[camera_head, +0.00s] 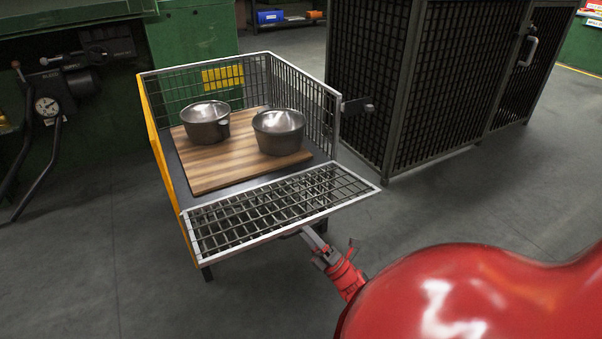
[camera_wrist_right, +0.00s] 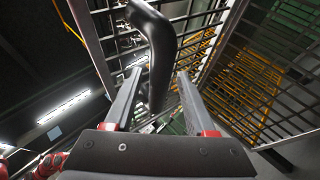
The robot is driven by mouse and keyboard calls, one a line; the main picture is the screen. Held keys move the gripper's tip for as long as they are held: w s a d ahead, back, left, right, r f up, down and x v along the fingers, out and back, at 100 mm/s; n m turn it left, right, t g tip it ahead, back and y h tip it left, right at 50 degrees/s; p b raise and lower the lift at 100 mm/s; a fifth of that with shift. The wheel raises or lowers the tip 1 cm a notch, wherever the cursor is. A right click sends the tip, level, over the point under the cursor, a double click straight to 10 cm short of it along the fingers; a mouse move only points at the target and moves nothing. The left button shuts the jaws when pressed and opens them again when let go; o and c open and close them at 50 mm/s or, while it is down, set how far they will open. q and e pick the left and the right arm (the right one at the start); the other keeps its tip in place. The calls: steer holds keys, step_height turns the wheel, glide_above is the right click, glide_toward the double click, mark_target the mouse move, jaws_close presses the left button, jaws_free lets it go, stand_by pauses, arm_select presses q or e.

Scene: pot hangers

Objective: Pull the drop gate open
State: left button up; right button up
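The drop gate (camera_head: 278,205) is the white-framed mesh panel on the near side of the cart. It is folded down and outward, close to flat, and the cart's front stands open. My right gripper (camera_head: 310,234) is at the gate's outer edge, below and in front of it. In the right wrist view, a black bar handle (camera_wrist_right: 160,48) passes between the two fingers of my right gripper (camera_wrist_right: 158,76). The fingers are apart, with gaps beside the handle. My left gripper is not in view.
Two metal pots (camera_head: 206,122) (camera_head: 279,132) stand on a wooden board (camera_head: 212,170) inside the mesh cart (camera_head: 155,115). A dark mesh cabinet (camera_head: 368,85) stands close on the right. Green machinery (camera_head: 110,150) is at left. The grey floor in front is clear.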

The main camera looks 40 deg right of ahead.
steer(key=shift+s+d+f, duration=0.15)
steer(key=shift+s+f, duration=0.05)
steer(key=shift+s, duration=0.15)
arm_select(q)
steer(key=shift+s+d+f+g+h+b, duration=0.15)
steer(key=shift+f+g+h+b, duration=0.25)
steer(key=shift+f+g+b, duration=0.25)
arm_select(e)
steer(key=v, duration=1.1)
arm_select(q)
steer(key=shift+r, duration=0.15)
